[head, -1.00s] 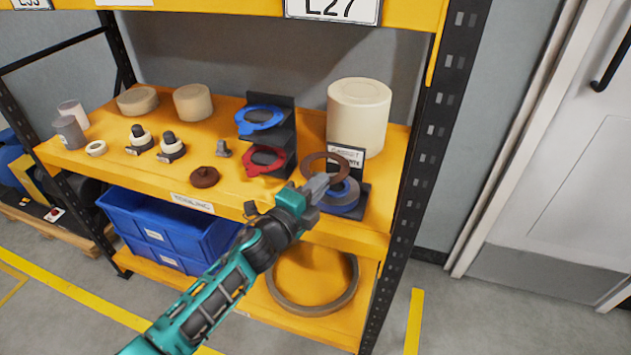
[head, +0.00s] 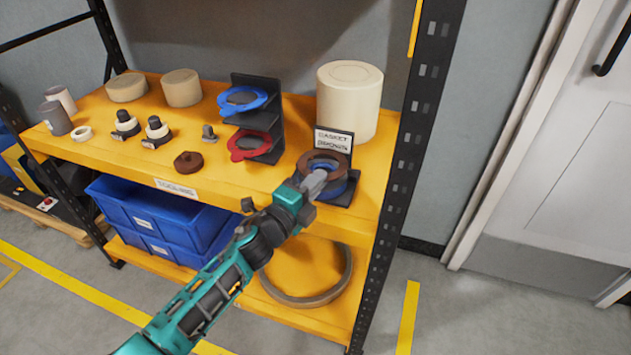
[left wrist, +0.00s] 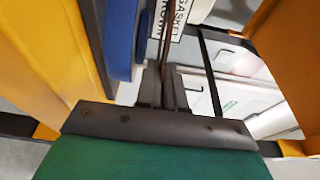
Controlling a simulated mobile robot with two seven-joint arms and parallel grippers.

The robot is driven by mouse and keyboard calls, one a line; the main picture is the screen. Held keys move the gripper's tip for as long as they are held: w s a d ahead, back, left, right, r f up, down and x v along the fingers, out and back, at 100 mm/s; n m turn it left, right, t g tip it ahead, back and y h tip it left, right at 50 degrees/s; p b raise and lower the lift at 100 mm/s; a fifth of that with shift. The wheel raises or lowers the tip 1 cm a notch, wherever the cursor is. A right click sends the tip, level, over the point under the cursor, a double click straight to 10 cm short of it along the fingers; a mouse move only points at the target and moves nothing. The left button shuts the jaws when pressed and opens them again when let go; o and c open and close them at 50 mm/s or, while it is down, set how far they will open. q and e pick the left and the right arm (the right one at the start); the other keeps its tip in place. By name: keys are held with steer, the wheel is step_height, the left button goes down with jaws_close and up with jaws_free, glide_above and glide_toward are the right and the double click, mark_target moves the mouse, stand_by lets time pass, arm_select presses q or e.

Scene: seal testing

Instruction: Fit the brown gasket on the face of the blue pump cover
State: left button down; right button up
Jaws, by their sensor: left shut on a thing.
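The brown gasket (head: 322,155) is a flat ring, held by my left gripper (head: 316,178) at its near side. In the head view it overlaps the upper part of the blue pump cover (head: 346,190), which sits in a black holder on the shelf's front right. In the left wrist view the gasket (left wrist: 168,38) is edge-on between the closed fingers (left wrist: 162,90). The blue cover (left wrist: 120,40) is to its left, with a visible gap between them. The gripper hides part of the cover's face in the head view. My right gripper is out of view.
A sign reading GASKET BROWN (head: 333,141) stands behind the gasket. A large cream cylinder (head: 349,100) is behind it. A black stand with a blue ring (head: 243,99) and a red ring (head: 250,146) is to the left. A shelf post (head: 405,170) is close on the right.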

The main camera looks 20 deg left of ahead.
arm_select(q)
steer(key=shift+f, duration=0.35)
steer(key=shift+r, duration=0.1)
stand_by(0.3)
